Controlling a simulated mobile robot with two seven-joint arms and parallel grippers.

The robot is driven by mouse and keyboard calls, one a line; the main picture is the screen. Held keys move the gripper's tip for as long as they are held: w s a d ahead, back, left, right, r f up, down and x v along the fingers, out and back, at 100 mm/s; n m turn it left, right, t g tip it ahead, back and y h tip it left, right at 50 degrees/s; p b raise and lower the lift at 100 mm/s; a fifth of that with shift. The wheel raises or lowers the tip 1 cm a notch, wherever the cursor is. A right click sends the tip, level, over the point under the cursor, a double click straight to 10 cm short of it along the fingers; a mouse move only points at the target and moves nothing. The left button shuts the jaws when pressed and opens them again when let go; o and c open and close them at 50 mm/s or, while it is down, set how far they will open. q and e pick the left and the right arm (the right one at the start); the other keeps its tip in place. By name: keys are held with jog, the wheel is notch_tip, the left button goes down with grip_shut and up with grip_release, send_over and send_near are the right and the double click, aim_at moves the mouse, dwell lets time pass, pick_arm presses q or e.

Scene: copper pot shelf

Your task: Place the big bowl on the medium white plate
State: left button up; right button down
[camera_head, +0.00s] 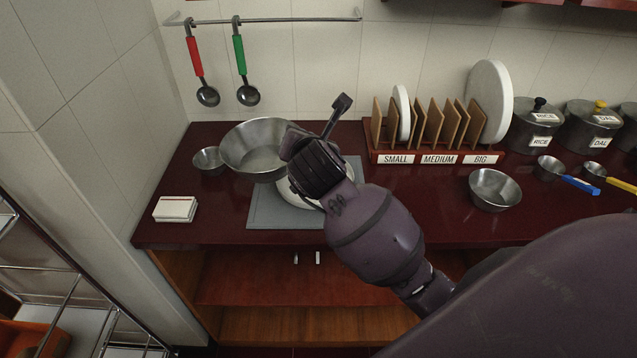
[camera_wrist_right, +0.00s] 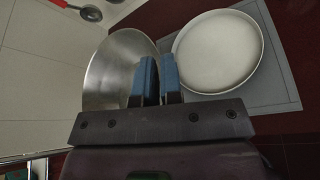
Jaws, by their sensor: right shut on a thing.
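The big bowl (camera_head: 250,150) is a wide steel bowl at the back left of the counter in the head view, left of and behind the white plate. My right gripper (camera_wrist_right: 159,65) is shut on its rim; the bowl (camera_wrist_right: 112,72) also shows in the right wrist view. I cannot tell whether it is lifted or resting. The medium white plate (camera_head: 312,202) lies flat on a grey mat (camera_head: 270,211), partly hidden by my right gripper. The plate (camera_wrist_right: 218,52) is fully seen in the right wrist view, beside the bowl. My left gripper is not in view.
A small steel bowl (camera_head: 207,161) stands just left of the big bowl; another bowl (camera_head: 495,190) stands right. A plate rack (camera_head: 420,157) holds upright plates at the back. Lidded pots (camera_head: 535,130) are at the right. A white box (camera_head: 176,208) lies front left.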

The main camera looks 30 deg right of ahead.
jog(key=w+d+r+m+g+h+b, duration=0.2)
jog(key=d+r+m+g+h, duration=0.2)
jog(key=d+m+g+h, duration=0.25)
jog(key=shift+s+a+f+m+g+h+b, duration=0.2)
jog(key=shift+f+m+g+b, duration=0.6)
jog(key=shift+f, duration=2.35)
jog(key=shift+s+d+f+m+g+h+b, duration=0.25)
jog(key=shift+f+m+g, duration=0.9)
jog(key=shift+f, duration=2.05)
jog(key=shift+s+a+f+m+g+h+b, duration=0.25)
jog(key=shift+f+m+g+b, duration=0.7)
jog(key=shift+f, duration=2.2)
jog(key=c, duration=1.3)
grip_release()
jog(key=shift+m+t+p, duration=0.35)
